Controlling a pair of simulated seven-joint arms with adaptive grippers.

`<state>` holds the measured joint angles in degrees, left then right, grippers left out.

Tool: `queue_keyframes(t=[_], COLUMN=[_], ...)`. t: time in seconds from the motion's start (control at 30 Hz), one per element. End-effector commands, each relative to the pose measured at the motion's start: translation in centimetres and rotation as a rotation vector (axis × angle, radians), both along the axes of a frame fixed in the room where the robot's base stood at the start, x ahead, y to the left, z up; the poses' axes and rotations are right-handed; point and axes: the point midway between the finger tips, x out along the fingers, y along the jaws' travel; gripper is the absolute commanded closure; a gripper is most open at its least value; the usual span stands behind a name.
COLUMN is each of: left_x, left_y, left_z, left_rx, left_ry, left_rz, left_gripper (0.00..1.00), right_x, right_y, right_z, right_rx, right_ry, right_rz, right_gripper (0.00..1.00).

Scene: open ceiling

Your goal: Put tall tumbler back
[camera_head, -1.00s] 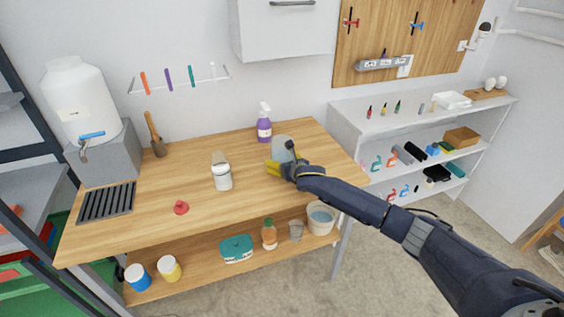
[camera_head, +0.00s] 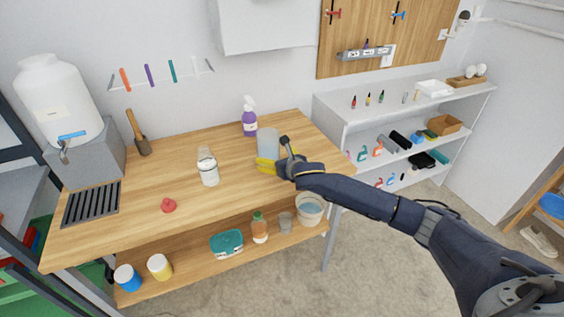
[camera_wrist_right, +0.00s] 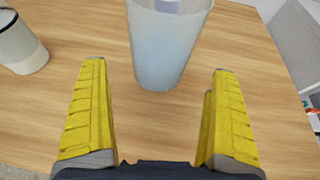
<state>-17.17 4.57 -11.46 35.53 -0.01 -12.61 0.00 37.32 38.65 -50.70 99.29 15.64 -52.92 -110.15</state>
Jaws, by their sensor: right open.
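The tall tumbler, a translucent bluish-grey cup (camera_head: 268,142), stands upright on the wooden workbench near its right end. It also shows in the right wrist view (camera_wrist_right: 165,45), at the top middle, its upper part cut off by the frame edge. My right gripper (camera_head: 272,163) is just in front of the tumbler, low over the bench. Its yellow fingers (camera_wrist_right: 157,64) are open and apart, with the tumbler's base beyond the tips, lined up between them. Nothing is held. My left gripper is not in view.
A clear jar with a white label (camera_head: 208,168) stands left of the tumbler. A purple spray bottle (camera_head: 249,122) stands behind it. A red lid (camera_head: 168,205) lies near the bench front. The lower shelf (camera_head: 190,272) holds several containers. A white shelf unit (camera_head: 350,115) stands right.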

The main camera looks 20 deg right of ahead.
Motion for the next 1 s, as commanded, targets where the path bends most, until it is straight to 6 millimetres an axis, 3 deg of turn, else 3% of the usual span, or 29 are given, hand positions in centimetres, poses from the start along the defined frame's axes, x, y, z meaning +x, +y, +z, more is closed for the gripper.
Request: queue_keyframes(t=[0.2, 0.4, 1.0], left_x=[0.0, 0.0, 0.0], left_y=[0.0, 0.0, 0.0], left_z=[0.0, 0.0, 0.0], left_rx=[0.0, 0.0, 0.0], left_ry=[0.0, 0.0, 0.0], left_rz=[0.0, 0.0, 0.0], left_gripper=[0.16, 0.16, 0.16], right_x=[-2.8, -4.2, -4.7], right_y=[-0.4, -0.6, -0.7], right_z=[1.1, 1.7, 2.0], right_rx=[-0.001, 0.001, 0.001], right_ry=[0.0, 0.0, 0.0], right_rz=[0.0, 0.0, 0.0], right_gripper=[0.04, 0.04, 0.04])
